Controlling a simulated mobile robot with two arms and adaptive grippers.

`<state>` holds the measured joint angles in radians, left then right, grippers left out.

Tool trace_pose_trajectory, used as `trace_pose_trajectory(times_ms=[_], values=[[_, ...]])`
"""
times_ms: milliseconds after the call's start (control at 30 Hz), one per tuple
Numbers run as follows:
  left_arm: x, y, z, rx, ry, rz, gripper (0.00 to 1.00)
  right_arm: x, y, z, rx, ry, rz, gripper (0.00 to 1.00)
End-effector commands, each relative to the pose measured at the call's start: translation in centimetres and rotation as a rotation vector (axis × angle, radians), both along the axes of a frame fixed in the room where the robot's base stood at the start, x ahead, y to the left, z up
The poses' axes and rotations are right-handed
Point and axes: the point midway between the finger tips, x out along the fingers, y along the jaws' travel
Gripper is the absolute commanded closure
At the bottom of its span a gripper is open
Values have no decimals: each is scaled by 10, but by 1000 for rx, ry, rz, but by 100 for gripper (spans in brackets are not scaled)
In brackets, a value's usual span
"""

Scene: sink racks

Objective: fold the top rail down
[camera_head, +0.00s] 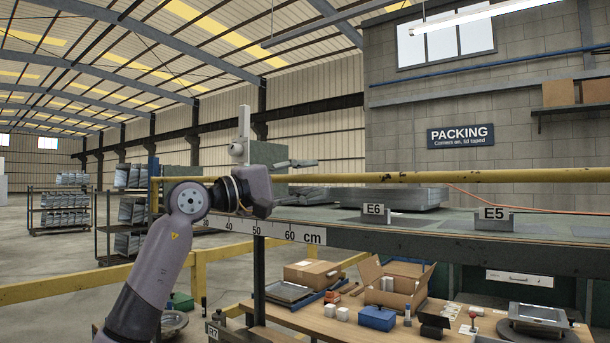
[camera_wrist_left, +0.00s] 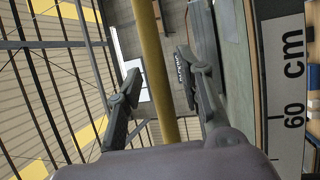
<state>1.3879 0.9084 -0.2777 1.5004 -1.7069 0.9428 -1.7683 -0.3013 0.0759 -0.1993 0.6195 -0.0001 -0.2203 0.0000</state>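The top rail (camera_head: 450,176) is a long yellow bar running level across the head view, in front of and slightly above a green worktop. My left gripper (camera_head: 287,168) is at the rail's left part, with a finger showing just above it. In the left wrist view the rail (camera_wrist_left: 158,60) passes between the two dark fingers of my left gripper (camera_wrist_left: 160,82). The fingers are spread, with a gap on each side of the rail. The rail's mounts are not clearly visible. My right gripper is not in view.
Below, a wooden table (camera_head: 345,328) holds boxes and small parts. A lower yellow rail (camera_head: 60,286) runs at left.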

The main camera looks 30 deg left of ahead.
Motion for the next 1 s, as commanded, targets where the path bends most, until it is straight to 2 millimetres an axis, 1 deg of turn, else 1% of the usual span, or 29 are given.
trace_pose_trajectory(times_ms=[200,733,1000], values=[[0,0,0,0,0,0,65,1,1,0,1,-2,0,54],[0,0,-1,0,1,0,100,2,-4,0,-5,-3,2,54],[0,0,-1,0,1,0,100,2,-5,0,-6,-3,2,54]])
